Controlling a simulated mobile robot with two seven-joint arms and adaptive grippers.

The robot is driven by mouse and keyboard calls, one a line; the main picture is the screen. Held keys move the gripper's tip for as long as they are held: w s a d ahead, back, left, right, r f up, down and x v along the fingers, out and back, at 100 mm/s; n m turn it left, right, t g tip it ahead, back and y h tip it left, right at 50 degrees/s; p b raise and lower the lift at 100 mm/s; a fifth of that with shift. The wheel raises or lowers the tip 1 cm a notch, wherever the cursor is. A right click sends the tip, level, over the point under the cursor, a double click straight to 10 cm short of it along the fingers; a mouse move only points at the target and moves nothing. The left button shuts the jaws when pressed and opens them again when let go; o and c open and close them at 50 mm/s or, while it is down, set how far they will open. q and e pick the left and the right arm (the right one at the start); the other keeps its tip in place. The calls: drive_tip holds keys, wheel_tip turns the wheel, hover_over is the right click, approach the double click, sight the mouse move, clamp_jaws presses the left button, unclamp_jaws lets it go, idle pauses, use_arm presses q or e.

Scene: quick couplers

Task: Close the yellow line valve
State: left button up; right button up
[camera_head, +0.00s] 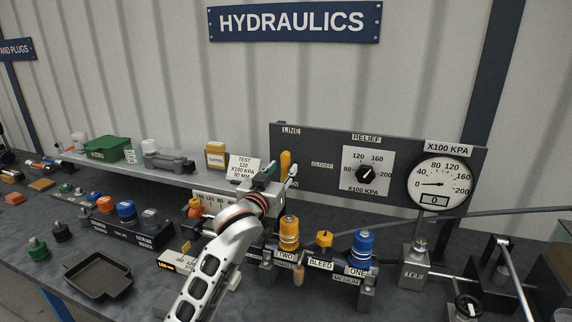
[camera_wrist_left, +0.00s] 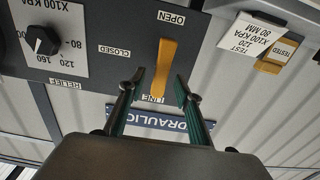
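The yellow line valve handle (camera_head: 285,162) is on the left part of the dark upright panel (camera_head: 400,196). It stands nearly upright, in line with the LINE and OPEN labels; the CLOSED label is off to its side. The handle also shows in the left wrist view (camera_wrist_left: 166,58), where the panel appears upside down. My left gripper (camera_head: 278,172) is at the handle. In the wrist view, its green-padded fingers (camera_wrist_left: 160,78) are apart, one on each side of the handle, with gaps visible. My right gripper is not in view.
The relief knob (camera_head: 367,174) and round gauge (camera_head: 441,184) are right of the valve. Yellow and blue couplers (camera_head: 361,246) stand below the panel. A shelf (camera_head: 200,180) with a tag card (camera_head: 243,168) is to the left. A black tray (camera_head: 98,275) lies front left.

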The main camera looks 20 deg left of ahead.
sight(284, 167)
use_arm(q)
drive_tip(key=shift+w, duration=1.9)
clamp_jaws()
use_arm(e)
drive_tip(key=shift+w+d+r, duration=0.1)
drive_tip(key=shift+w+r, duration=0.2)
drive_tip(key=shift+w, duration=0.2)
